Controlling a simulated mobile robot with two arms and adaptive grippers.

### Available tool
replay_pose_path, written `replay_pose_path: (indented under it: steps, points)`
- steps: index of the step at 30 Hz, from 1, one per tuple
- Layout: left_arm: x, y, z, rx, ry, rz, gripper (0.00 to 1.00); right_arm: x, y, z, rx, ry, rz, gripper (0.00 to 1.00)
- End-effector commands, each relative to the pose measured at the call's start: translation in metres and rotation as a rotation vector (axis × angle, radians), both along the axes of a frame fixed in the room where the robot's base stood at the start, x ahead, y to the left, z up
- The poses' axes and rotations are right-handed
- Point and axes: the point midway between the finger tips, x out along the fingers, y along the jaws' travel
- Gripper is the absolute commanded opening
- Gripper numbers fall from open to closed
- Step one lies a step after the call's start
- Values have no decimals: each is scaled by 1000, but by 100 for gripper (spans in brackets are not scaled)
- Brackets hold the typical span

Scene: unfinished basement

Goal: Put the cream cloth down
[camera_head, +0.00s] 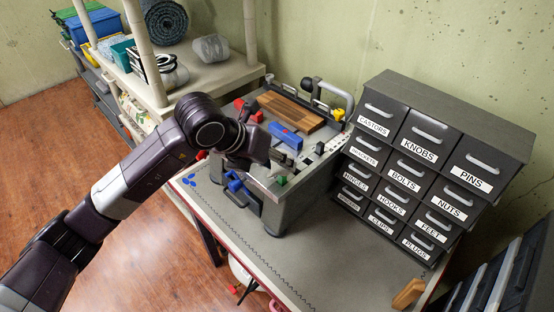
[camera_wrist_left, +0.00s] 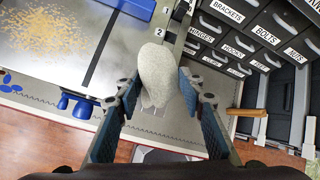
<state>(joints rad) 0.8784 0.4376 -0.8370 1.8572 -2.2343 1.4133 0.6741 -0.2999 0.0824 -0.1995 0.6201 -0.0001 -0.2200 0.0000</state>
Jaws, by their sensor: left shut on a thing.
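The cream cloth (camera_wrist_left: 158,68) is a pale, speckled, bunched lump in the left wrist view. My left gripper (camera_wrist_left: 160,88) is shut on it, with a blue-padded finger on each side. My right gripper is not in view.
The grey machine (camera_head: 285,212) carries a wooden board (camera_head: 290,110) and a blue block (camera_head: 285,136). A dark drawer cabinet (camera_head: 420,150) stands to its right. The bench top (camera_head: 310,260) is bare in front of the cabinet. A wooden block (camera_head: 408,294) lies at the bench's right end.

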Motion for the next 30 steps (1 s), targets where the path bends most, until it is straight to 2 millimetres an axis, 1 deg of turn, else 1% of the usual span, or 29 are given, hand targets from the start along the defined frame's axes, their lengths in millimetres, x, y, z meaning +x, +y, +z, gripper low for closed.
replay_pose_path:
  steps: [4, 8, 9, 13, 21, 25, 26, 30]
  points:
    - [0, 0, 0, 0, -1, 0, 17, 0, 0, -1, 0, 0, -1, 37]
    - [0, 0, -4, 0, -1, 0, 17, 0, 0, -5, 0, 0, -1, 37]
    - [0, 0, -2, 0, -1, 0, 38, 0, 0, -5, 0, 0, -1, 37]
    - [0, 0, -2, 0, 0, 0, 53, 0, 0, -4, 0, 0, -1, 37]
    - [0, 0, -1, 0, 0, 0, 54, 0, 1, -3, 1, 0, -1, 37]
    - [0, 0, 4, 0, -1, 0, 54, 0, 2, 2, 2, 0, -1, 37]
    - [-1, 3, 5, 0, -3, 1, 54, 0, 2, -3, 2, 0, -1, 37]
    - [-11, 15, 24, 0, -7, 0, 54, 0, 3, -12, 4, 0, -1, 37]
